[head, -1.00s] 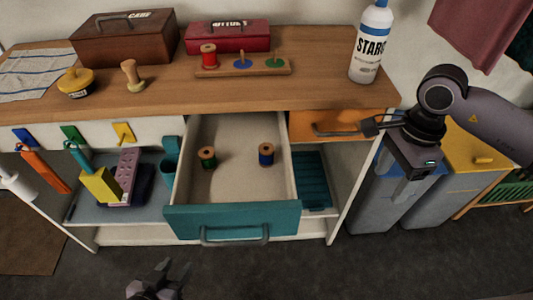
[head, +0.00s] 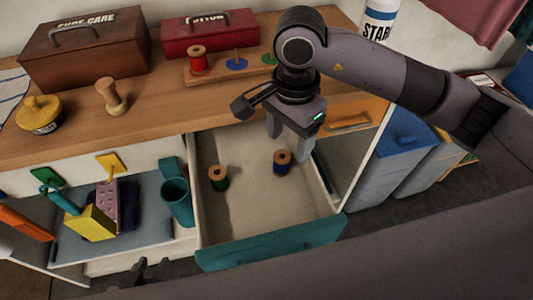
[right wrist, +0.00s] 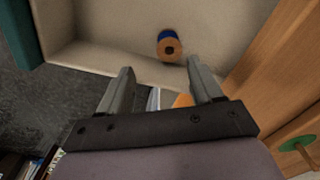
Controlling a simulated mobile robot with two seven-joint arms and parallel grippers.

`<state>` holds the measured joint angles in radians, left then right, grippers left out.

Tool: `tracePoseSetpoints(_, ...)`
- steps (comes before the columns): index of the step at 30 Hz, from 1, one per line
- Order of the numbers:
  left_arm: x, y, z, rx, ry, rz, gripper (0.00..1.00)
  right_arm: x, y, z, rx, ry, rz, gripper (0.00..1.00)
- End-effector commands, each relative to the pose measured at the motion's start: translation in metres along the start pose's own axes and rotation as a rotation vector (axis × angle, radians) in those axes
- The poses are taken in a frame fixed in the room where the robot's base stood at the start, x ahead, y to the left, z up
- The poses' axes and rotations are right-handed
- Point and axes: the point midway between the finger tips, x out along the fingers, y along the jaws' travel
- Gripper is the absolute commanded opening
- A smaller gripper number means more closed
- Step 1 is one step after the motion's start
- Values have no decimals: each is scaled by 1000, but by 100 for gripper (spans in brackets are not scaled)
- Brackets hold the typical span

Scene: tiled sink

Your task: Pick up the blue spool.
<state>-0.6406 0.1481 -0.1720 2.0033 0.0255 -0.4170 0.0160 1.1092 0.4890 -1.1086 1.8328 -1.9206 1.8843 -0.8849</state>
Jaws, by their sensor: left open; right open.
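The blue spool (head: 282,162) stands in the open drawer (head: 262,208), right of the green spool (head: 218,178). In the right wrist view the blue spool (right wrist: 169,46) shows its wooden end, ahead of the fingertips. My right gripper (head: 289,142) is open and empty, above the back right part of the drawer, close to the blue spool in the picture but apart from it. Its two fingers also show in the right wrist view (right wrist: 158,78). My left gripper (head: 143,272) is low at the bottom edge of the head view, open and far from the spool.
A teal cup (head: 177,200) is left of the drawer. The drawer floor between the spools is clear.

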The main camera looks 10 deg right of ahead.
Motion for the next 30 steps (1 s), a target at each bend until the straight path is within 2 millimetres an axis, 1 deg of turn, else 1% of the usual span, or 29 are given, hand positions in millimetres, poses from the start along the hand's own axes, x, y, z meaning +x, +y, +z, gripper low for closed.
tracePoseSetpoints(5,0,0,0,0,0,1,43,4,0,2,-4,-3,1,65)
tracePoseSetpoints(11,-1,1,-2,0,1,1,43,25,-2,2,-3,-4,3,65)
tracePoseSetpoints(18,-3,1,-4,2,4,2,43,60,-8,-2,-3,-4,3,65)
tracePoseSetpoints(21,-2,1,-3,2,2,1,43,69,-8,-2,-3,-4,2,65)
tracePoseSetpoints(29,-2,1,0,-1,-3,1,43,72,-9,-2,-4,-2,-1,65)
tracePoseSetpoints(30,-2,1,0,-1,-3,1,43,72,-9,-2,-4,-2,-1,55)
